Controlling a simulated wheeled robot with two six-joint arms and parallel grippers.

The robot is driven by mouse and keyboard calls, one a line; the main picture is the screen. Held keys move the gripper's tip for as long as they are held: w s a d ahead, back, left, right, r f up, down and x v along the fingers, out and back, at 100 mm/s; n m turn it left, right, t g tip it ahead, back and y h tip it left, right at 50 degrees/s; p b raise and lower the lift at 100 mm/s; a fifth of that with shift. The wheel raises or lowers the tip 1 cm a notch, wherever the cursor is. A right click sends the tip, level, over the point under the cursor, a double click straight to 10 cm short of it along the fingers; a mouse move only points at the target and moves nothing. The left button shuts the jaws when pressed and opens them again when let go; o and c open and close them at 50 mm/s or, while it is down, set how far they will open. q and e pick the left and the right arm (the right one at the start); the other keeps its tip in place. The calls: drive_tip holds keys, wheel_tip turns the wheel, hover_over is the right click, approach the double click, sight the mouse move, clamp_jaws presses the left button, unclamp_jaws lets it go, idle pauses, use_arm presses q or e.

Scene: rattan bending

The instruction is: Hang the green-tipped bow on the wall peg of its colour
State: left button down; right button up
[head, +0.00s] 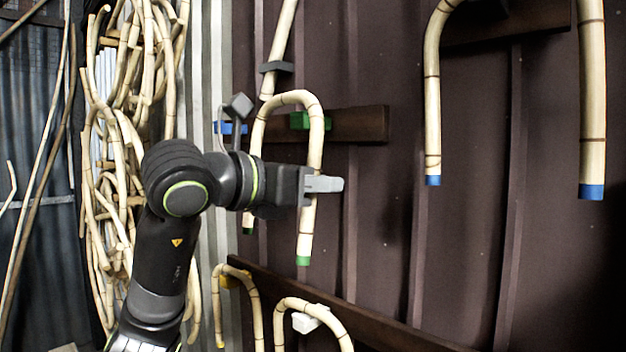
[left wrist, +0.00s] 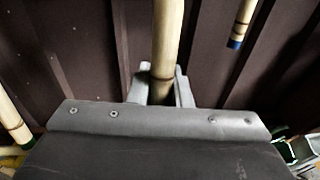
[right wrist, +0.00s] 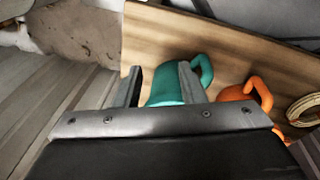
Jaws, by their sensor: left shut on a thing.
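The green-tipped bow (head: 314,153) is an upside-down U of pale rattan in the head view, arch up, with green ends on both legs. My left gripper (head: 325,184) is shut on its right leg, below the arch. The left wrist view shows the held leg (left wrist: 166,45) between the fingers (left wrist: 161,88). The green peg (head: 298,121) is on a dark wooden rail, below the arch top; the bow's right leg overlaps it in the picture. I cannot tell whether they touch. My right gripper (right wrist: 160,88) is open, in the right wrist view only.
A blue peg (head: 226,128) shares the rail (head: 362,124), partly behind my arm. Blue-tipped bow legs (head: 432,110) hang at right. A teal mug (right wrist: 168,88) and orange mug (right wrist: 240,97) are near my right gripper.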

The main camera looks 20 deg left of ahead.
use_arm(q)
drive_tip(key=x, duration=0.4)
drive_tip(key=shift+w+f, duration=0.25)
drive_tip(key=shift+f, duration=0.15)
use_arm(e)
drive_tip(key=shift+s+a, duration=0.1)
drive_tip(key=shift+a, duration=0.25)
use_arm(q)
drive_tip(key=shift+a, duration=0.1)
use_arm(e)
drive_tip(key=shift+d+r, duration=0.1)
drive_tip(key=shift+d, duration=0.15)
use_arm(q)
drive_tip(key=c, duration=1.3)
unclamp_jaws()
drive_tip(key=shift+o, duration=0.2)
drive_tip(key=shift+s, duration=0.1)
